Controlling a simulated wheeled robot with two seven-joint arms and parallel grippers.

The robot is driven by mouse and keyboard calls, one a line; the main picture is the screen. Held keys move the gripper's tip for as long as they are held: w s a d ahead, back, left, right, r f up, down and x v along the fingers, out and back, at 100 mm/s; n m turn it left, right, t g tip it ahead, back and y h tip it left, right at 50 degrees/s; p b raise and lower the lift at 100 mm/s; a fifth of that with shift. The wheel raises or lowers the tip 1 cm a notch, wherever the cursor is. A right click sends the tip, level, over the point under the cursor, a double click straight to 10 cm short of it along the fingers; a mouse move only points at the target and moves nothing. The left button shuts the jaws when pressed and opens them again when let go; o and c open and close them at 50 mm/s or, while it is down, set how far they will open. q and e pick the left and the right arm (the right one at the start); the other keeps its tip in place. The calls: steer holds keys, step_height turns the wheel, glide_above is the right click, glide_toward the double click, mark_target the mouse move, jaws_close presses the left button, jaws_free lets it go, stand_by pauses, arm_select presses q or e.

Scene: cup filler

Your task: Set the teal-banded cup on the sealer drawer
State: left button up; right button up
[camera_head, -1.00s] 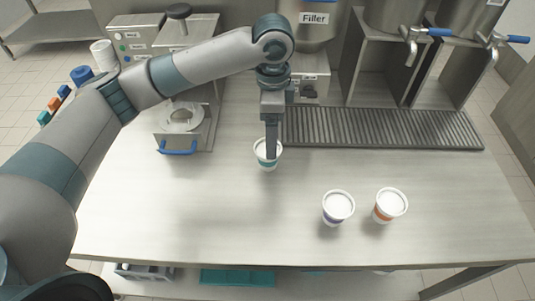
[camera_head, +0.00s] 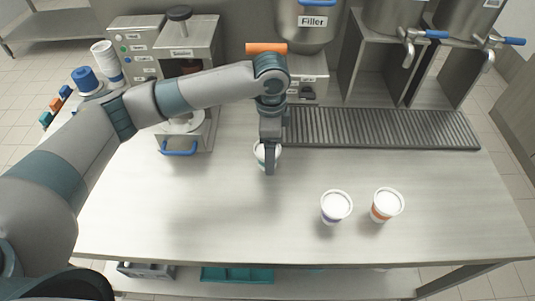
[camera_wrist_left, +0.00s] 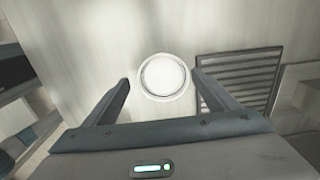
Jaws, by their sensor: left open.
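The teal-banded cup (camera_head: 259,155) stands on the counter in front of the filler, its top white. My left gripper (camera_head: 269,172) is pointing down over it, and a finger hides part of the cup and its band in the head view. In the left wrist view the cup's round white top (camera_wrist_left: 164,77) sits between and slightly ahead of the spread fingertips of my open gripper (camera_wrist_left: 160,80), with gaps on both sides. The sealer drawer (camera_head: 201,138) stands left of the cup with a blue handle (camera_head: 179,151). My arm hides part of the drawer. My right gripper is not in view.
A blue-banded cup (camera_head: 336,208) and an orange-banded cup (camera_head: 387,204) stand at the right front. A drip grate (camera_head: 390,128) lies behind them. The sealer (camera_head: 186,37) rises behind the drawer. The counter front left is clear.

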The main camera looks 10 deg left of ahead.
arm_select(q)
steer(key=shift+a+f, duration=0.2)
steer(key=shift+f, duration=0.15)
steer(key=f, duration=0.1)
steer(key=f+p, duration=0.1)
steer(key=f, duration=0.1)
steer(key=shift+w+a, duration=0.2)
steer(key=shift+a, duration=0.1)
steer(key=shift+f, duration=0.5)
steer(key=c, duration=1.3)
